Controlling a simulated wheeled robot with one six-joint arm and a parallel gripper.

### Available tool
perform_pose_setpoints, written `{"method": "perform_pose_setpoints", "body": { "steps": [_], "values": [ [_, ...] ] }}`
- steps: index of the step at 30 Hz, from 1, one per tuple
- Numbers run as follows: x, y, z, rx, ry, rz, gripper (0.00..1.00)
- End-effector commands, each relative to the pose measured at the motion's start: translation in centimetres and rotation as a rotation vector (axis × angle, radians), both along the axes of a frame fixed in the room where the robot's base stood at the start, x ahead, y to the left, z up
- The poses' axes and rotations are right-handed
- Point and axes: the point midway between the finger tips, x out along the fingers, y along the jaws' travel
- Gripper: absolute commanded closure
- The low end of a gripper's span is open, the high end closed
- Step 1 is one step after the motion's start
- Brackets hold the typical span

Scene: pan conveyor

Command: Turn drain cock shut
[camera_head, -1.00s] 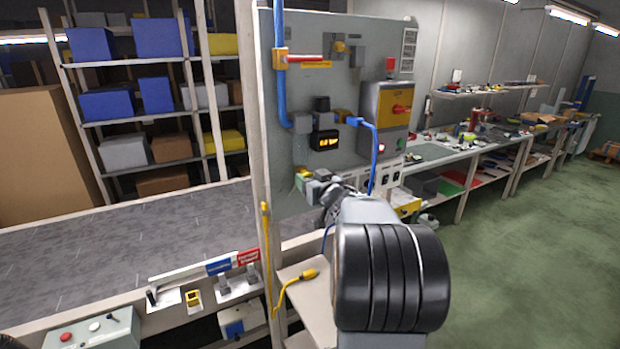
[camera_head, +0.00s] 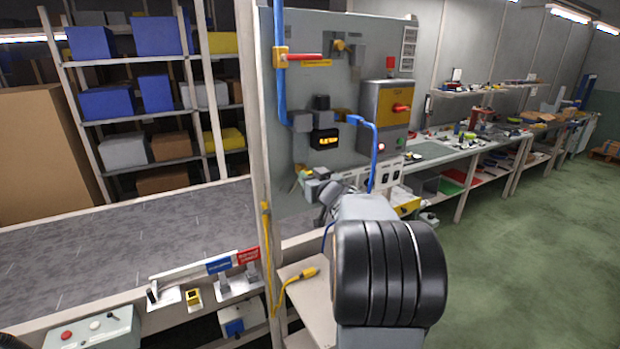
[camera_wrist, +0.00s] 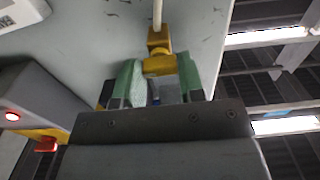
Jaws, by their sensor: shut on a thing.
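The drain cock (camera_wrist: 160,62) is a small yellow-brass fitting at the end of a pale pipe in the wrist view. In the head view it is a small yellow spot (camera_head: 300,169) low on the grey panel, mostly hidden by my gripper (camera_head: 312,182). In the wrist view my gripper (camera_wrist: 157,86) has its two green-padded fingers on either side of a small grey piece just by the brass body. It is shut on this part of the cock, which is mostly hidden between the fingers. The handle's exact angle cannot be told.
The grey panel (camera_head: 350,65) carries a blue pipe (camera_head: 280,85), a red-handled valve (camera_head: 300,57), a lit display (camera_head: 325,139) and a switch box (camera_head: 386,115) with a red knob. The conveyor (camera_head: 110,245) lies left. A workbench (camera_head: 440,150) stands right, with open green floor.

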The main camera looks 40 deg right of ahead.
Motion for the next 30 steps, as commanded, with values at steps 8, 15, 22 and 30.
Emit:
{"method": "perform_pose_setpoints", "body": {
  "steps": [8,15,22,30],
  "values": [
    [0.0,0.0,-0.17,-0.075,0.01,0.0,0.88],
    [0.01,0.01,-0.34,-0.263,0.035,0.001,0.88],
    [0.0,0.01,-0.32,-0.481,0.064,0.0,0.88],
    [0.01,0.0,-0.33,-0.735,0.1,0.0,0.88]
  ]
}}
